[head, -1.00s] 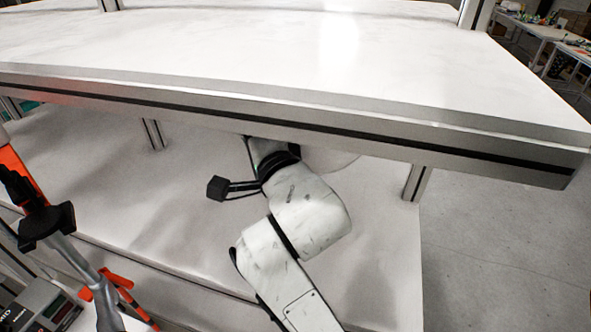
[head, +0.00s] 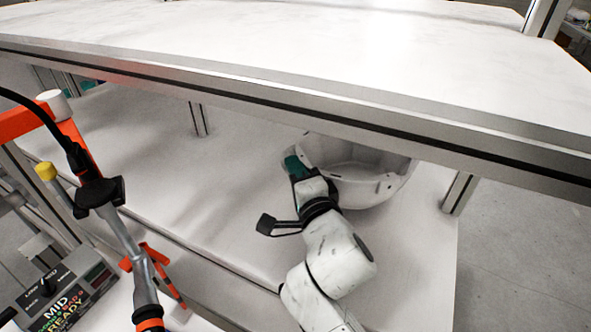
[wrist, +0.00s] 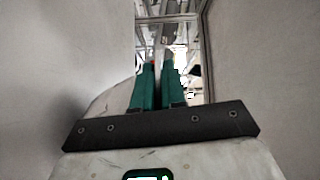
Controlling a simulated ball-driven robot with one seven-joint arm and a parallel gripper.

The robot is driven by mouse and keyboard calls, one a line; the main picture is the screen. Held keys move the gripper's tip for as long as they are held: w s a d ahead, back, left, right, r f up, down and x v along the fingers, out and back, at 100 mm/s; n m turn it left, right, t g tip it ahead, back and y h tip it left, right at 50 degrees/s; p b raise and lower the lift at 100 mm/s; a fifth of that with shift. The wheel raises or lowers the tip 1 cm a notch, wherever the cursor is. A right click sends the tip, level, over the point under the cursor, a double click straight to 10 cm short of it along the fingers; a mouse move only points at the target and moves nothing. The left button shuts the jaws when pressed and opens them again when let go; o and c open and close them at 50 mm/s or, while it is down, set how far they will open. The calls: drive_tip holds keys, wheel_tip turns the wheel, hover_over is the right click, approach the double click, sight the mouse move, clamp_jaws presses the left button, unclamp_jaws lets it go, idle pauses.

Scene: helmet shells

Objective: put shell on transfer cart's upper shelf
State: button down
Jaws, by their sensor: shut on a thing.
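The white helmet shell (head: 372,188) is an open bowl in the head view, under the front edge of a broad upper board (head: 300,45). The board's edge hides its top part. My gripper (head: 297,165), with green fingers, is at the shell's left rim and shut on it. In the wrist view the green fingers (wrist: 158,85) are close together, and a pale curved surface fills the left side. The shell is over the white lower shelf (head: 150,160); I cannot tell whether it touches it. I cannot tell which shelf belongs to the transfer cart.
A metal post (head: 460,192) stands right of the shell, and another post (head: 198,118) is at the back left. An orange frame (head: 55,120) with a grey pole and a control box (head: 65,295) stands at the left. The upper board is bare where visible.

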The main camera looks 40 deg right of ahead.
drive_tip(key=shift+f, duration=0.1)
drive_tip(key=c, duration=1.7)
unclamp_jaws()
drive_tip(key=o, duration=0.5)
